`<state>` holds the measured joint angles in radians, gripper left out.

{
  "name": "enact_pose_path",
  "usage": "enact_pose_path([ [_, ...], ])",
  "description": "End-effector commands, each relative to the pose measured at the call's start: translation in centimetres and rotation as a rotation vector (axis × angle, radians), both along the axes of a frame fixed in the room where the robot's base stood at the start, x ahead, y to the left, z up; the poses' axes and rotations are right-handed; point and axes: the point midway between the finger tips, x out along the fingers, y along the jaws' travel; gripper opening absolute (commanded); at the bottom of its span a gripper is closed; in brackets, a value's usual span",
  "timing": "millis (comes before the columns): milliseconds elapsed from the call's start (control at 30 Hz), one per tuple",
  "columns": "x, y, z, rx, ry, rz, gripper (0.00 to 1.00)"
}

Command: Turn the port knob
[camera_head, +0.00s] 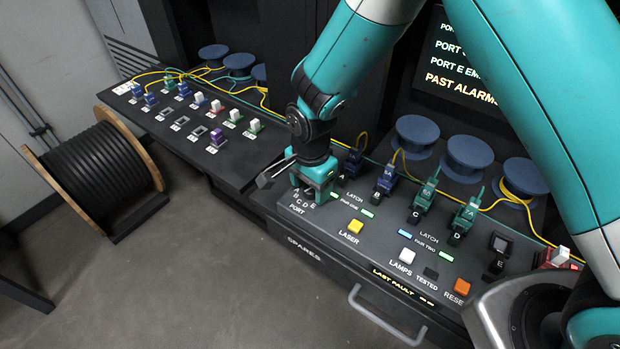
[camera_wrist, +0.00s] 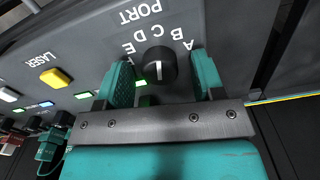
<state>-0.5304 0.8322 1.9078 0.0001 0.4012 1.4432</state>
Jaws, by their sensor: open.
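The port knob (camera_wrist: 159,66) is a round black knob with a white pointer line, set in the grey panel with letters A to E around it and the word PORT. In the wrist view it sits between the two teal fingers of my gripper (camera_wrist: 162,80), which are open with a gap on each side. In the head view my gripper (camera_head: 315,182) is over the knob's place at the left end of the panel and hides the knob. The letters and PORT label show just below it.
A yellow LASER button (camera_head: 355,227), a white LAMPS button (camera_head: 407,256) and an orange RESET button (camera_head: 462,286) lie to the right. Several connectors stand in ports A to D behind, including a teal one (camera_head: 425,194). A cable reel (camera_head: 100,165) stands on the floor at left.

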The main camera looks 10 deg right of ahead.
Motion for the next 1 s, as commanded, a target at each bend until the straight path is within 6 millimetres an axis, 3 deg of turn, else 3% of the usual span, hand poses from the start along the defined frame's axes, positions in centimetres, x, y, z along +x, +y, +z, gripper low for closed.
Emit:
enact_pose_path([
  [133,0.1,0.0,1.0,0.001,-0.002,0.0,0.62],
  [267,0.1,0.1,3.4,0.003,-0.006,0.0,0.62],
  [700,0.1,0.0,14.2,0.003,-0.005,0.0,0.62],
  [1000,0.0,0.0,17.3,0.001,-0.001,0.0,0.62],
])
